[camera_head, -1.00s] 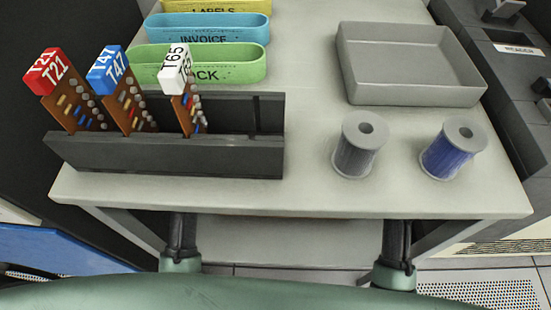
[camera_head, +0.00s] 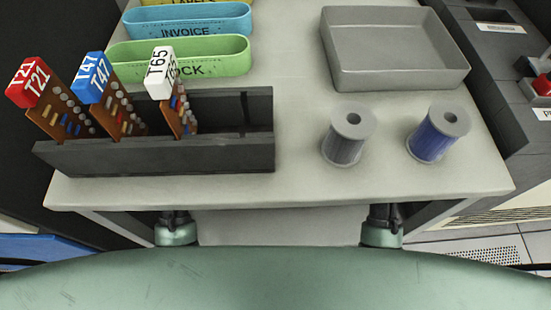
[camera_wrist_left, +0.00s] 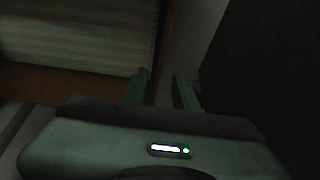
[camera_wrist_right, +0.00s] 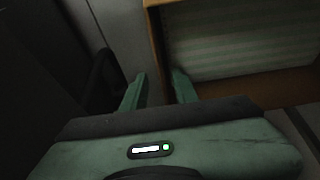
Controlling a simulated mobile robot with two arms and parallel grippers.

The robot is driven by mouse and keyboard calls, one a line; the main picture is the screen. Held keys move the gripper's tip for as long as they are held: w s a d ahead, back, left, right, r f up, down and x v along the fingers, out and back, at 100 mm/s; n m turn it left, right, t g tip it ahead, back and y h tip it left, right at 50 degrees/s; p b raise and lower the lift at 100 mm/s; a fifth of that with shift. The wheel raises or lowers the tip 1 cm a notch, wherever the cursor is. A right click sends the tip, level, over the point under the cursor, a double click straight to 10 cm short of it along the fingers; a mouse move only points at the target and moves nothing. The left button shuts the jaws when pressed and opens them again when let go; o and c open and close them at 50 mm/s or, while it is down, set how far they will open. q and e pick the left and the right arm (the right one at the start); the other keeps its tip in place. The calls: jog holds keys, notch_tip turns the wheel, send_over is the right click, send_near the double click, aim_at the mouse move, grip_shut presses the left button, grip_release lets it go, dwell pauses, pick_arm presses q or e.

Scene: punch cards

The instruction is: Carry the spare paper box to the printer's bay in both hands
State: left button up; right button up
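The paper box (camera_wrist_left: 75,80) is a brown open box holding pale, green-striped paper. It shows at the upper left of the left wrist view and again in the right wrist view (camera_wrist_right: 205,92) at the upper right. My left gripper (camera_wrist_left: 161,90) is open, its fingers apart at one side wall of the box. My right gripper (camera_wrist_right: 160,88) is open at the opposite wall. Each wall seems to run down between the fingers; contact cannot be told in the dark. In the head view the table hides the box and both grippers. I cannot make out the printer's bay.
Above my arms is a grey table (camera_head: 300,185) with a dark rack (camera_head: 155,155) of tagged cards, coloured trays (camera_head: 180,58), two spools (camera_head: 349,135) and an empty grey tray (camera_head: 395,75). A dark machine (camera_head: 505,65) stands at the right. A blue surface (camera_head: 35,247) is at the lower left.

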pick_arm(q)
jog(key=shift+f, duration=0.1)
